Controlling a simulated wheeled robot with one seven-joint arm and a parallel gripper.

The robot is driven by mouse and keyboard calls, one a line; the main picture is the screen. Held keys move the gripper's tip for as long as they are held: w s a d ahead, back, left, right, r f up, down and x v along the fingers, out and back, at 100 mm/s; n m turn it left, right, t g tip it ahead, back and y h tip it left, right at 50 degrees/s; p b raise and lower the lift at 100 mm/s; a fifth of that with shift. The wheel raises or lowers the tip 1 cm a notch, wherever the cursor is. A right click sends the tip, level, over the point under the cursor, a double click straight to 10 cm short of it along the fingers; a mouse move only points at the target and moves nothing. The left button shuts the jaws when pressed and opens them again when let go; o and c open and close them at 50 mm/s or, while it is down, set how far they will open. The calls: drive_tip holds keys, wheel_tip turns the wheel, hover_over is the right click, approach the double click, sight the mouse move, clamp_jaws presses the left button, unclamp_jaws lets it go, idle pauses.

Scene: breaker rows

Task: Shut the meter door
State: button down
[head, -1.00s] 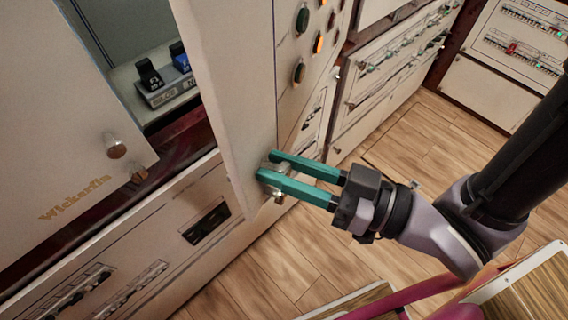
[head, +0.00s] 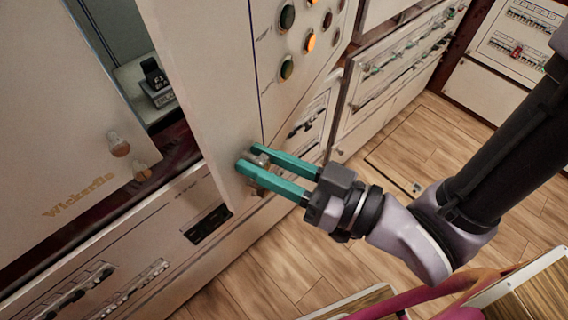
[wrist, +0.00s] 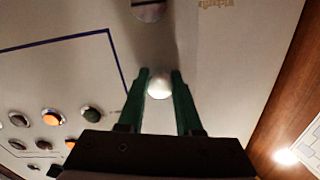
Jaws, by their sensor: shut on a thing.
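A pale door (head: 200,70), which I take to be the meter door, stands partly open in the head view. My gripper (head: 252,168) is at the knob (head: 262,160) near its lower edge. Its two green fingers are shut on the knob, one on each side. In the wrist view the round, shiny knob (wrist: 158,86) sits between the fingertips of my gripper (wrist: 160,80). A dark gap remains between this door and the pale panel marked Wickerfin (head: 60,150). Through it a black switch (head: 154,72) on a grey block shows; the rest inside is hidden.
The Wickerfin panel has its own knob (head: 118,145). Round coloured lamps (head: 309,42) sit on the pale face to the right of the door. More breaker cabinets (head: 400,60) stand behind. The wooden floor (head: 400,150) is clear there. Wood-topped furniture (head: 530,290) is at lower right.

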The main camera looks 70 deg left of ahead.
drive_tip(key=s+a+m+t+y, duration=0.1)
drive_tip(key=s+a+m+t, duration=0.1)
drive_tip(key=s+a, duration=0.3)
drive_tip(key=s+a+m+t+y, duration=0.2)
drive_tip(key=s+a, duration=0.3)
drive_tip(key=a, duration=0.4)
drive_tip(key=shift+a+r+t, duration=0.25)
drive_tip(key=shift+a+t, duration=0.05)
drive_tip(key=shift+t, duration=0.6)
drive_tip(key=c, duration=0.6)
unclamp_jaws()
drive_tip(key=shift+r, duration=0.1)
drive_tip(key=shift+s, duration=0.1)
drive_tip(key=shift+s+d+r, duration=0.1)
drive_tip(key=shift+s+r, duration=0.05)
drive_tip(key=v, duration=0.7)
drive_tip(key=f+v, duration=0.1)
drive_tip(key=v, duration=0.3)
drive_tip(key=shift+w, duration=0.25)
